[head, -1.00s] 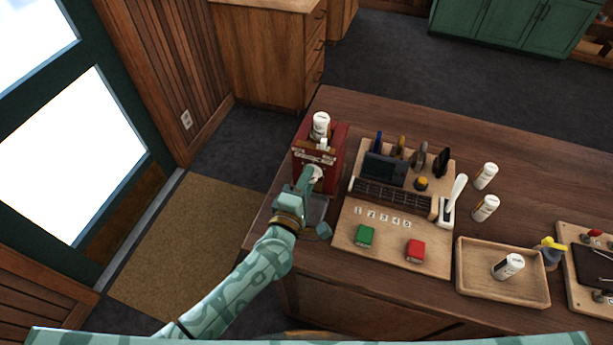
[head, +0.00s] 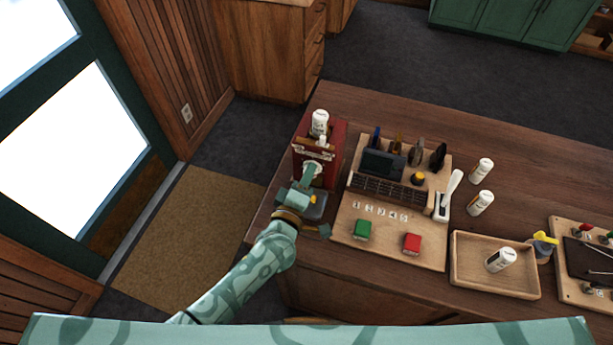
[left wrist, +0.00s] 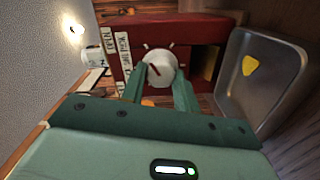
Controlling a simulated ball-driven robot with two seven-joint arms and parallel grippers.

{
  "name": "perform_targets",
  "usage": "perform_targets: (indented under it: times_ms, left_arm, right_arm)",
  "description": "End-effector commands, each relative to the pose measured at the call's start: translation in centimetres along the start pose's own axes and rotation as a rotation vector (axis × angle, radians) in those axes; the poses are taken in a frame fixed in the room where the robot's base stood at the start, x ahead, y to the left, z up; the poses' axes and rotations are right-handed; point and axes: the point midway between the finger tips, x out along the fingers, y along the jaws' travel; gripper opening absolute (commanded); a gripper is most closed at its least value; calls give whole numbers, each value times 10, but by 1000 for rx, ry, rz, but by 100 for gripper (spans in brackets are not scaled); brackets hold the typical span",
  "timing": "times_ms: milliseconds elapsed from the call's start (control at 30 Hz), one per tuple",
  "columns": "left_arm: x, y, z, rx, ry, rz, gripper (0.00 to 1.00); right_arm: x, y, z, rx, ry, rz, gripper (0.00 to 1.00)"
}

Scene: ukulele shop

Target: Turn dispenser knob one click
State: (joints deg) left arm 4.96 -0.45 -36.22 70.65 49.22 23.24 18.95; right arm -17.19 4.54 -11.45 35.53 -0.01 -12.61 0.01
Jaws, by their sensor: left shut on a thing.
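The dispenser (head: 333,140) is a red box at the left end of the wooden counter; it also fills the top of the left wrist view (left wrist: 205,30). Its round white knob (left wrist: 160,62) has a dark pointer line and white tick marks around it on the red face. My left gripper (left wrist: 160,75) is shut on the knob, one finger on each side. A yellow pick (left wrist: 251,66) lies in the grey metal tray (left wrist: 232,95) beside the dispenser face. My right gripper is not in view.
A white bottle (head: 320,122) stands on top of the dispenser. A wooden tray (head: 495,287) holds a bottle (head: 500,260).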

Motion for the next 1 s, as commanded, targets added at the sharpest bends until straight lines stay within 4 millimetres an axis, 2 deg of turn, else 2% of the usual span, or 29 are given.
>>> perform_targets:
  times_ms: [100, 133, 200, 467, 600, 767, 1000]
  left_arm:
    - [1, 1, 0, -1, 1, 1, 8]
    - [1, 1, 0, -1, 1, 1, 33]
    - [1, 1, 0, -2, 1, 2, 52]
    - [0, 0, 0, -2, 1, 1, 52]
    - [-9, 0, 0, -2, 0, 0, 52]
    - [-42, 0, 0, -3, 0, -2, 52]
    - [-108, -1, 0, -2, -1, -2, 52]
  right_arm:
    - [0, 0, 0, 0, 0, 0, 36]
    - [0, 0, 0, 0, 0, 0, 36]
    - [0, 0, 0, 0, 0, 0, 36]
    - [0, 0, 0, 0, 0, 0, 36]
    - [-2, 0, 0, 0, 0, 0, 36]
    - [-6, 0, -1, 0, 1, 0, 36]
    - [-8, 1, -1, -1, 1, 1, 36]
